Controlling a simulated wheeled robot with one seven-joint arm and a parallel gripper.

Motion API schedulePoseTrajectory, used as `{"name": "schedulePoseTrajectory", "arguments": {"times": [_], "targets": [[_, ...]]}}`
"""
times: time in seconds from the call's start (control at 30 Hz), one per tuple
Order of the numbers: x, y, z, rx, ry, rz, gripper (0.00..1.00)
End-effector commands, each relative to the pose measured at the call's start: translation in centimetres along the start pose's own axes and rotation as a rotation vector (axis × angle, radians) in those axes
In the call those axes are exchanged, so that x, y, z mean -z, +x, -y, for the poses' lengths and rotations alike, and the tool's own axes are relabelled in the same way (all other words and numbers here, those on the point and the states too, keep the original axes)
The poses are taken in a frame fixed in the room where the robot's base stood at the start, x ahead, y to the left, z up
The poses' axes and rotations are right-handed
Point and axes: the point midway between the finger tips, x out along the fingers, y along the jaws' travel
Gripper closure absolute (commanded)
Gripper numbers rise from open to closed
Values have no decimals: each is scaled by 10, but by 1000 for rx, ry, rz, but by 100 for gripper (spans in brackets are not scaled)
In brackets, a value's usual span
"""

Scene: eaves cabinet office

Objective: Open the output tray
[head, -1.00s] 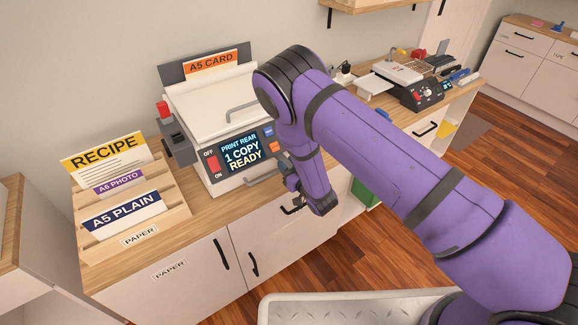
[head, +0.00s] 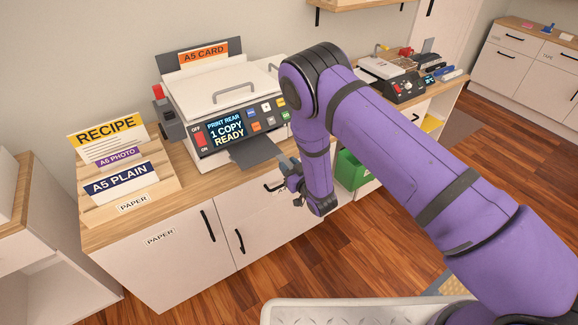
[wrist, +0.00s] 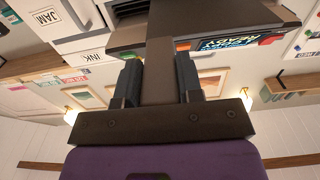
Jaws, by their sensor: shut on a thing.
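The printer (head: 215,92) stands on the wooden counter, its display reading "PRINT REAR 1 COPY READY". Its grey output tray (head: 256,150) sticks out from the front, below the control panel. My gripper (head: 286,164) is at the tray's outer end, partly hidden by my arm. In the wrist view, the two fingers of my gripper (wrist: 158,82) close on either side of a dark grey-brown bar at the tray's end. The tray (wrist: 225,12) spreads out beyond them, with the printer's panel behind it. The tray's far side is hidden in the head view by my arm.
A paper rack (head: 130,185) with labelled cards stands left of the printer. A red-topped post (head: 158,92) is beside the printer. Cabinet doors with black handles lie below the counter. A green bin (head: 350,170) is right of my gripper. Open floor lies in front.

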Motion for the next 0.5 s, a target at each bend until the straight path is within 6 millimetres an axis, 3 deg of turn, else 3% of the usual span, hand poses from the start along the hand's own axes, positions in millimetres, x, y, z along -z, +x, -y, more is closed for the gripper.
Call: {"name": "schedulePoseTrajectory", "arguments": {"times": [0.07,0.1,0.2,0.5], "targets": [[-1,0,0,0,0,2,100],[-1,0,0,0,0,2,64],[-1,0,0,0,0,2,41],[0,-1,0,0,0,1,40]]}}
